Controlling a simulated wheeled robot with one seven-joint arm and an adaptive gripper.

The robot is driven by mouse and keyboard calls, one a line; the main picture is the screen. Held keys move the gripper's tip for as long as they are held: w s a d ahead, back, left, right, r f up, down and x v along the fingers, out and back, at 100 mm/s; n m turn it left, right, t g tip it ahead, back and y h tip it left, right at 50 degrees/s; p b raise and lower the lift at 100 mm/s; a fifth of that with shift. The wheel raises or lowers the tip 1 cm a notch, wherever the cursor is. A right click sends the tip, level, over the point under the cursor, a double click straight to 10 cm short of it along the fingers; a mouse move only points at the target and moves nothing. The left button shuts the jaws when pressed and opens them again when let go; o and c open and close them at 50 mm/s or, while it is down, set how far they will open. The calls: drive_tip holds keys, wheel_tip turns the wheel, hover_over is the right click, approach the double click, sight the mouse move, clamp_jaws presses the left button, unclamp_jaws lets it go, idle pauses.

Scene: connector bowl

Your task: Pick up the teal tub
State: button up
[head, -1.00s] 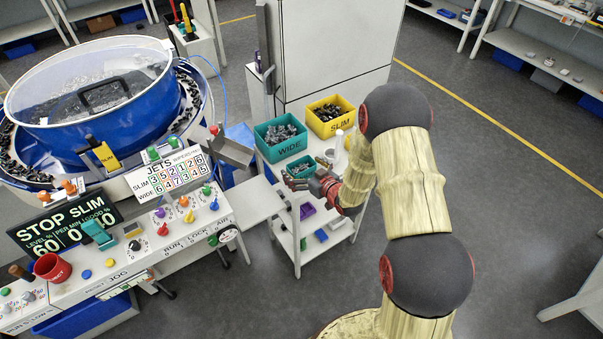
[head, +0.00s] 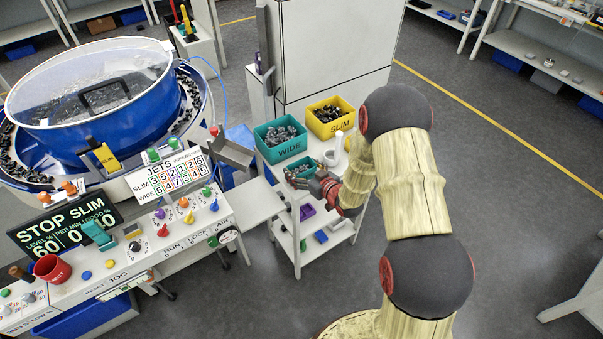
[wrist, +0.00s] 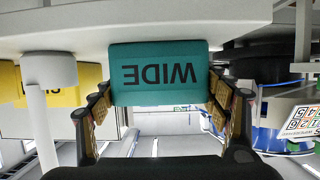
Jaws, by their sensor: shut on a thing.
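The small teal tub (head: 300,183) is at the front of the white cart top in the head view, holding small metallic parts. In the wrist view, which looks upside down, a teal tub face (wrist: 158,92) marked WIDE lies between my two fingers. My gripper (wrist: 158,95) is shut on the tub, with a fingertip against each side. In the head view my gripper (head: 318,185) reaches it from the right and hides part of it. I cannot tell whether the tub's base is clear of the cart. A larger teal bin (head: 288,149), also marked WIDE, stands behind it.
A yellow SLIM bin (head: 333,127) stands behind to the right. A metal chute (head: 233,153) and the control bench (head: 180,222) lie left. The cart's lower shelf holds coloured items.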

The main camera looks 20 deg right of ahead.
sight(302, 162)
drive_tip(key=shift+r, duration=0.1)
drive_tip(key=shift+r, duration=0.55)
drive_tip(key=r, duration=0.1)
drive_tip(key=r+p, duration=0.1)
drive_tip(key=shift+s+d+r, duration=0.1)
drive_tip(key=shift+s+r, duration=0.1)
drive_tip(key=shift+r, duration=0.2)
drive_tip(key=s+d+r+p, duration=0.1)
drive_tip(key=s+r, duration=0.3)
drive_tip(key=s, duration=0.2)
drive_tip(key=s+d+r+p, duration=0.1)
drive_tip(key=s+r+p, duration=0.1)
drive_tip(key=s+r, duration=0.3)
drive_tip(key=shift+s, duration=1.2)
drive_tip(key=shift+a, duration=0.15)
